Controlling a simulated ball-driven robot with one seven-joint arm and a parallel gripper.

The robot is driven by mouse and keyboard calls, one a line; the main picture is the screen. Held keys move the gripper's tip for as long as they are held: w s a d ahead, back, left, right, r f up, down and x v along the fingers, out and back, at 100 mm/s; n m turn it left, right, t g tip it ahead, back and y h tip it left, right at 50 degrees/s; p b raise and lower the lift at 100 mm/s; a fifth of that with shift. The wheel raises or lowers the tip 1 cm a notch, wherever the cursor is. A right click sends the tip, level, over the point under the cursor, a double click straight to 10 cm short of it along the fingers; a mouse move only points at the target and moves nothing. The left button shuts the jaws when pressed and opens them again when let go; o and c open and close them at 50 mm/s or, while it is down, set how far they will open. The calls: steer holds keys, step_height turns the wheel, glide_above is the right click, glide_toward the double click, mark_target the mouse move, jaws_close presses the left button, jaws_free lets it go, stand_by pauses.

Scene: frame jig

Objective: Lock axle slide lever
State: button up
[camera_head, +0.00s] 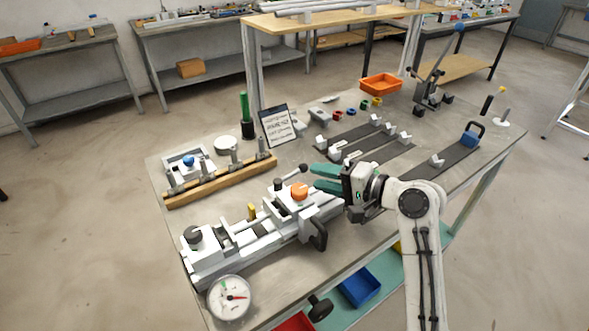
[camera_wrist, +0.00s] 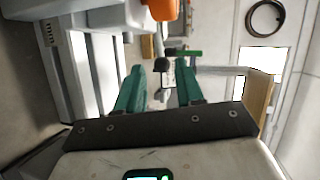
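A pale grey jig (camera_head: 262,232) with rails lies along the front of the bench. At its right end is a block with an orange knob (camera_head: 299,191), whose edge also shows at the top of the wrist view (camera_wrist: 160,8). Behind the knob, a short lever with a black ball end (camera_head: 303,168) sticks up to the right. In the wrist view a black ball (camera_wrist: 162,65) shows between the teal fingertips, seemingly beyond them. My gripper (camera_head: 314,178) is open, its fingers pointing left just right of the lever ball. I cannot tell whether anything touches.
A dial gauge (camera_head: 229,297) is at the front left corner. A wooden rail with posts (camera_head: 222,180) and a small sign (camera_head: 278,127) stand behind the jig. Dark strips with grey blocks (camera_head: 370,146) lie beyond my gripper.

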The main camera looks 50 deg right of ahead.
mark_target(299, 172)
steer(key=x, duration=0.7)
steer(key=shift+w+f, duration=0.1)
steer(key=shift+w, duration=0.1)
jaws_close()
